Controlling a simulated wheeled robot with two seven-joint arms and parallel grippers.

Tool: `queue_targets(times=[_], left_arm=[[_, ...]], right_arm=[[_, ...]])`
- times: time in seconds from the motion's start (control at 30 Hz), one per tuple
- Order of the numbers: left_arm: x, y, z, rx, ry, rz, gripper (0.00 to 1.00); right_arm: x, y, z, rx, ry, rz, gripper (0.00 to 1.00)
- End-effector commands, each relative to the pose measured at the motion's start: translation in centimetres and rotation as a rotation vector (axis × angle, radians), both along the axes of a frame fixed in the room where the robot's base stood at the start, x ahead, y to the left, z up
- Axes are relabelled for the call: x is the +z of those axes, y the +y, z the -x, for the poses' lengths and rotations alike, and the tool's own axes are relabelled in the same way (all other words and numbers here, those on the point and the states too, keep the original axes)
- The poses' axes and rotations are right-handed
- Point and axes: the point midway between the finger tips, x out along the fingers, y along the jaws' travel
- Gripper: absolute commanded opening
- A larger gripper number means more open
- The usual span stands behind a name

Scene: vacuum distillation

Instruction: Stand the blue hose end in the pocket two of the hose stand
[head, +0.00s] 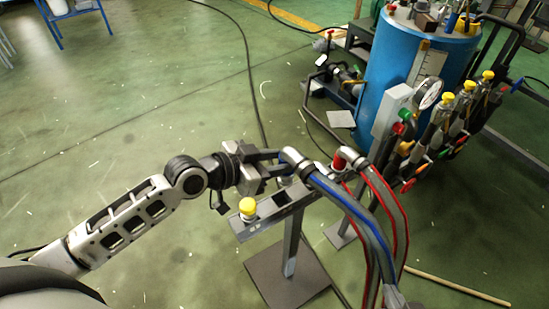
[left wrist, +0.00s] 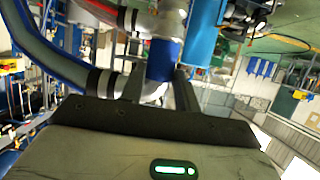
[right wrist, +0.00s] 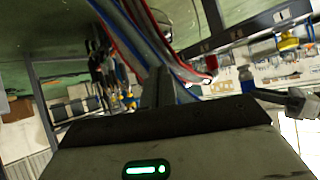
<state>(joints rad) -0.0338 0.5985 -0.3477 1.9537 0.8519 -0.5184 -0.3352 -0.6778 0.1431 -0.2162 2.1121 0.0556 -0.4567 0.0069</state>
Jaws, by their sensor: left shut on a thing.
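My left gripper (head: 274,160) is shut on the blue hose end (head: 291,158), held just above the hose stand (head: 266,222). The left wrist view shows its blue collar (left wrist: 163,62) between the two fingers. The stand is a grey rail on a post with a square foot. A dark empty pocket (head: 281,198) lies in its middle, below and beside the held end. A yellow-capped end (head: 247,207) stands in the left pocket. A red hose end (head: 340,163) is at the stand's far right. My right gripper (right wrist: 157,88) shows its fingers close together, with nothing seen between them.
Blue-striped and red-striped hoses (head: 376,212) arch down to the right of the stand. A blue tank (head: 395,75) with a gauge and several yellow-capped valves stands at the back right. A wooden stick (head: 460,288) lies on the floor. Floor left of the stand is clear.

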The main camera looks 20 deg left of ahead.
Motion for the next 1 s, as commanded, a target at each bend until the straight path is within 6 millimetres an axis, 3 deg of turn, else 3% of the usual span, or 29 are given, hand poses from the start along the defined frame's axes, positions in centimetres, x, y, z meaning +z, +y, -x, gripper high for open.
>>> queue_targets(times=[0.67,0.8,1.0], left_arm=[[0.4,0.7,0.6,-0.002,0.004,0.004,0.0],[-1.3,0.6,0.6,-0.003,0.004,0.005,0.0],[-3.2,0.6,0.5,-0.002,0.002,0.006,0.0]], right_arm=[[0.7,0.0,-0.1,0.002,-0.004,0.005,0.0],[-0.6,0.0,-0.2,0.001,-0.006,-0.003,0.0],[-0.9,0.3,-0.5,-0.003,-0.025,-0.031,0.0]])
